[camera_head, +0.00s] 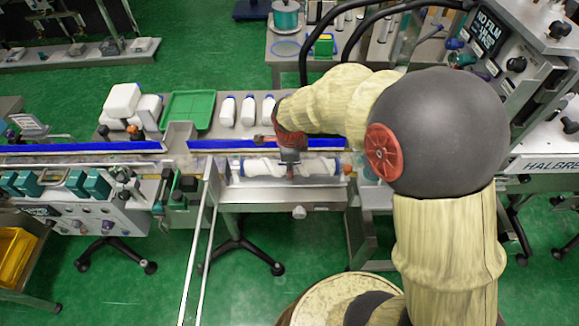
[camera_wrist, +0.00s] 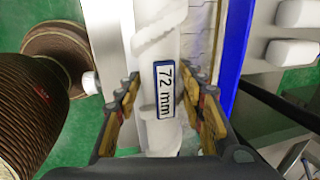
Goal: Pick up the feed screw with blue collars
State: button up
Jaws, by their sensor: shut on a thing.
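The feed screw (camera_head: 263,167) is white with a spiral thread and lies lengthwise along the front of the conveyor, with a blue collar towards each end. In the wrist view the screw (camera_wrist: 158,35) runs up the middle and carries a blue-edged label reading "72 mm". My gripper (camera_head: 290,168) comes down from above across the middle of the screw. In the wrist view my gripper (camera_wrist: 163,112) has one finger on each side of the screw, shut on it near the label. I cannot tell whether the screw is clear of its seat.
The blue guide rail (camera_head: 240,145) runs just behind the screw. Several white bottles (camera_head: 248,110), a green tray (camera_head: 187,110) and white containers (camera_head: 123,101) stand beyond it. A metal frame bar (camera_head: 203,235) rises at the left. The control panel (camera_head: 490,32) stands at the right.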

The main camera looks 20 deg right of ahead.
grip_shut()
